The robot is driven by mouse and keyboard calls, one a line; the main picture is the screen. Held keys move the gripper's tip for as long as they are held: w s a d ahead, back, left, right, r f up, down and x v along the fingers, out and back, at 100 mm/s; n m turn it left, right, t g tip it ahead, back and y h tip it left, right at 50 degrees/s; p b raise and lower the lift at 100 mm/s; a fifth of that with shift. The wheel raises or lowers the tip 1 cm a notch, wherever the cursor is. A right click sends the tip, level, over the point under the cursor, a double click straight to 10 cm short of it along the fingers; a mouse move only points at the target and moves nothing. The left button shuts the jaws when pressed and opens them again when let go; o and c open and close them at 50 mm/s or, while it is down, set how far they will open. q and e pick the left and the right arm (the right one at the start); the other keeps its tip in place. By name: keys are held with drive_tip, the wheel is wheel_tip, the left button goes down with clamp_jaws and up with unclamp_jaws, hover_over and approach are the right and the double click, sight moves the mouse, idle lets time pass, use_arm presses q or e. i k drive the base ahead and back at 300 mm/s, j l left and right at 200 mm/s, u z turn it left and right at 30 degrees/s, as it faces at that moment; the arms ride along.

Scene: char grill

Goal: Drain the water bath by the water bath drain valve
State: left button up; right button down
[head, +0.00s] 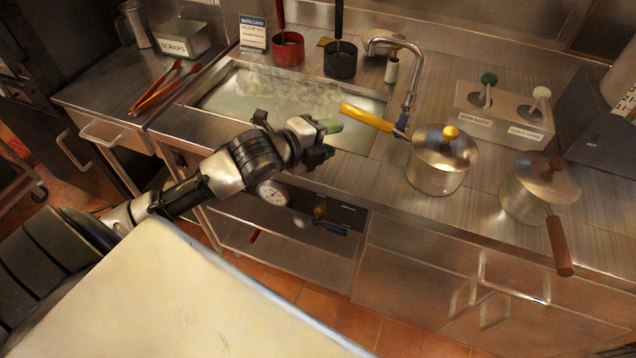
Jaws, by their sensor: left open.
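The water bath (300,76) is a rectangular steel basin set in the counter, with cloudy pale water in it. My left gripper (329,139) is open, with green-tipped fingers, over the bath's front edge. It is above the valve and apart from it; nothing shows between its fingers. My right gripper is not in view.
A lidded pot (437,178) with a yellow handle stands right of the bath, beside the tap (413,75). Another pot (525,202) has its wooden handle past the counter edge. Orange tongs (165,86) lie left. An open shelf (285,252) is below the valve.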

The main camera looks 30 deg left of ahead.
sight(316, 221)
drive_tip(key=u, duration=0.8)
